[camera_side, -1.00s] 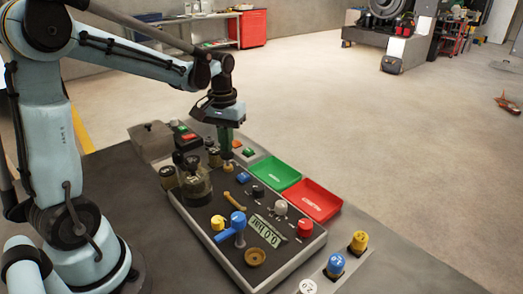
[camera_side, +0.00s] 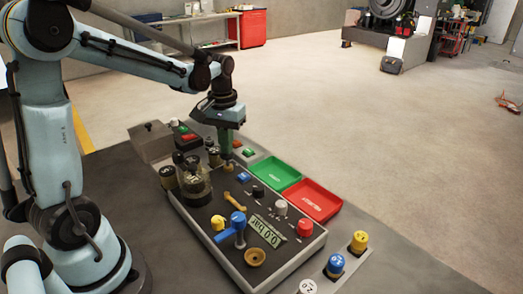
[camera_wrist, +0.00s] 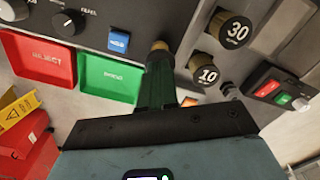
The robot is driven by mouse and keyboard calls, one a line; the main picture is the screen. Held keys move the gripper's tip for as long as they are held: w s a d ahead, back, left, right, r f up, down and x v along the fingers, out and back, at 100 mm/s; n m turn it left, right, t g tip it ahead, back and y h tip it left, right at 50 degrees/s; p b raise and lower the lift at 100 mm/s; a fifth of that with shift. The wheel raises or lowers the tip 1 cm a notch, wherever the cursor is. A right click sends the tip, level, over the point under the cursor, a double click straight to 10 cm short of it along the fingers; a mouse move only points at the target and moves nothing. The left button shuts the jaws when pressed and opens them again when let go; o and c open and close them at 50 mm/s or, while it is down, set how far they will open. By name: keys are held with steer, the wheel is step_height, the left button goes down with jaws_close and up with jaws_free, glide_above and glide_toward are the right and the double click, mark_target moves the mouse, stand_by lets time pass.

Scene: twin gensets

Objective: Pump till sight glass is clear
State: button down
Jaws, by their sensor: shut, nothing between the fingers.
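My gripper (camera_side: 227,155) is shut and points down over the far end of the grey control panel (camera_side: 290,262). Its green fingers also show in the wrist view (camera_wrist: 158,75). A small brass knob (camera_wrist: 160,45) sits right at the fingertips, with nothing held between them; whether they touch it I cannot tell. A glass-like cylinder (camera_side: 196,189) with dark caps stands left of the gripper on the panel; I cannot tell whether it is the sight glass or how clear it is. The panel's display (camera_side: 266,231) reads 0,0 bar.
A blue tee handle (camera_side: 237,222), a yellow knob (camera_side: 218,222), a red knob (camera_side: 305,227) and a brass cup (camera_side: 255,257) are on the panel. Green (camera_side: 274,171) and red (camera_side: 314,200) trays lie to the right. Weights marked 30 (camera_wrist: 236,30) and 10 (camera_wrist: 207,74) stand close to the fingers.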

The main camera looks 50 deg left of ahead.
steer(key=shift+f, duration=1.1)
steer(key=shift+r, duration=1.65)
steer(key=shift+f, duration=0.2)
steer(key=shift+f, duration=1.45)
steer(key=shift+r, duration=3.05)
steer(key=shift+d, duration=0.1)
